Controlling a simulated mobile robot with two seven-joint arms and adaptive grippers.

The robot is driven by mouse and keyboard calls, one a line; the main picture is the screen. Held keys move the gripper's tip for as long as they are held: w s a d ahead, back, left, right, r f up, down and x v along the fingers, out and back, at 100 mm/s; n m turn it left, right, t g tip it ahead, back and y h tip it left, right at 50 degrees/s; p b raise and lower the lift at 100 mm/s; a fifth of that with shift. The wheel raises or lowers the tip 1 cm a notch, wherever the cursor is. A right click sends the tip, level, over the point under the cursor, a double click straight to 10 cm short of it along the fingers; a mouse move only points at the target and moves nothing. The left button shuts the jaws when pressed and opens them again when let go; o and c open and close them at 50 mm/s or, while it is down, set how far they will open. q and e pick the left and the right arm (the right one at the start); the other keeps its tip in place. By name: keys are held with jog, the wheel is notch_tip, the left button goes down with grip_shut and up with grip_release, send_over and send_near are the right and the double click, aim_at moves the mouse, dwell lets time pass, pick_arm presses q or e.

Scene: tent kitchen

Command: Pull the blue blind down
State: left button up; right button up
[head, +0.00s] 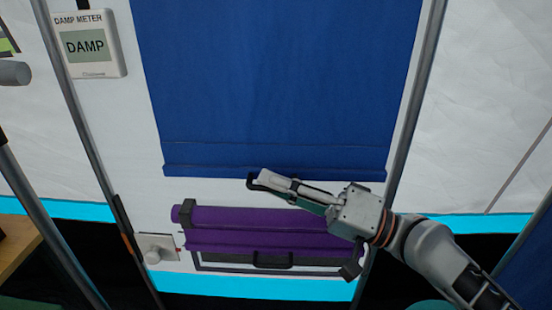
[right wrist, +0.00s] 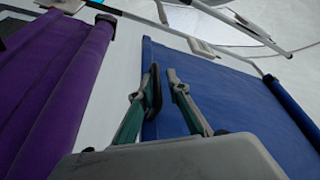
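The blue blind (head: 280,80) hangs flat on the white tent wall in the head view, with its hem bar (head: 340,172) along the bottom. It also shows in the right wrist view (right wrist: 235,88), where its hem runs near the fingers. My right gripper (head: 262,180) reaches up from the lower right to the hem, a little left of its middle. In the right wrist view its two fingertips (right wrist: 162,76) stand apart, with blue between them. A black part, perhaps a pull handle, shows beside the left finger; I cannot tell if it is touched. My left gripper is not in view.
A rolled purple blind (head: 260,218) with a black handle sits just below the blue one, close under my right wrist. A damp meter (head: 90,45) is at upper left and a knob (head: 155,252) at lower left. Grey poles (head: 415,90) flank the wall.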

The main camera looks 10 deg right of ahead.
aim_at(277, 146)
notch_tip(277, 146, up, 8)
jog(key=shift+f, duration=0.1)
dwell(0.4)
